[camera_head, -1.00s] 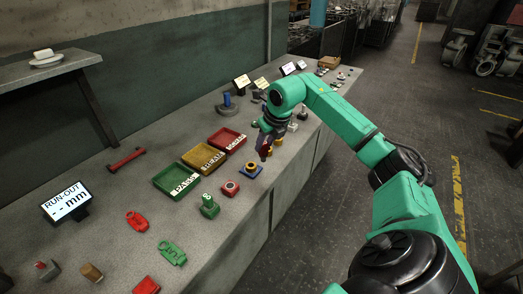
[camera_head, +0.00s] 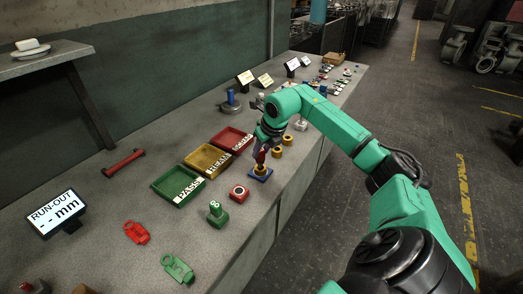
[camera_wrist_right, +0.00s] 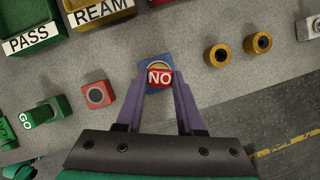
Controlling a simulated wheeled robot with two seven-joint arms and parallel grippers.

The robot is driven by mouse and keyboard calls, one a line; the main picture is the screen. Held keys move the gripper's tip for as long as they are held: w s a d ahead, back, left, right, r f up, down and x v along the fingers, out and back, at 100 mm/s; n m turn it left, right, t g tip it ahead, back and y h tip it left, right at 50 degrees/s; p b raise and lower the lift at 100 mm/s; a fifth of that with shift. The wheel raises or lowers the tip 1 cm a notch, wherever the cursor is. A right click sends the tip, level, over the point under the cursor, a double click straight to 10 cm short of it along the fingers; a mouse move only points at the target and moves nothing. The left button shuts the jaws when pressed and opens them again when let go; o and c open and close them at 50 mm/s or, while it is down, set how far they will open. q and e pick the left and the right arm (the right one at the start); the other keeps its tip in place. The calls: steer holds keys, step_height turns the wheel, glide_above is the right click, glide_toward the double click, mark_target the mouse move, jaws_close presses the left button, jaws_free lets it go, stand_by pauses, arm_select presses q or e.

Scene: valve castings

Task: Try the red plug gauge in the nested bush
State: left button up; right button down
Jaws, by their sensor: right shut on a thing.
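The red plug gauge (camera_head: 262,156), marked NO, is held in my right gripper (camera_head: 262,150). In the right wrist view the purple fingers are closed on the gauge (camera_wrist_right: 160,78). The gauge is over the blue nest (camera_head: 262,176), which holds a brass bush (camera_head: 260,169). The nest also shows in the right wrist view (camera_wrist_right: 143,84), where the gauge hides most of the bush. I cannot tell whether the gauge tip has entered the bore. My left gripper is not in view.
Two loose brass bushes (camera_wrist_right: 217,55) stand right of the nest. A red holed block (camera_head: 239,193) and the green GO gauge (camera_head: 216,213) stand nearer. Green (camera_head: 178,188), yellow (camera_head: 208,160) and red (camera_head: 229,138) trays lie left. A run-out display (camera_head: 56,211) stands far left.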

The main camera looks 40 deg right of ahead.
steer(key=shift+f+b, duration=0.35)
steer(key=shift+f, duration=0.1)
stand_by(0.3)
steer(key=shift+s+f, duration=0.1)
stand_by(0.6)
steer(key=shift+r+p, duration=0.45)
steer(key=shift+r, duration=0.15)
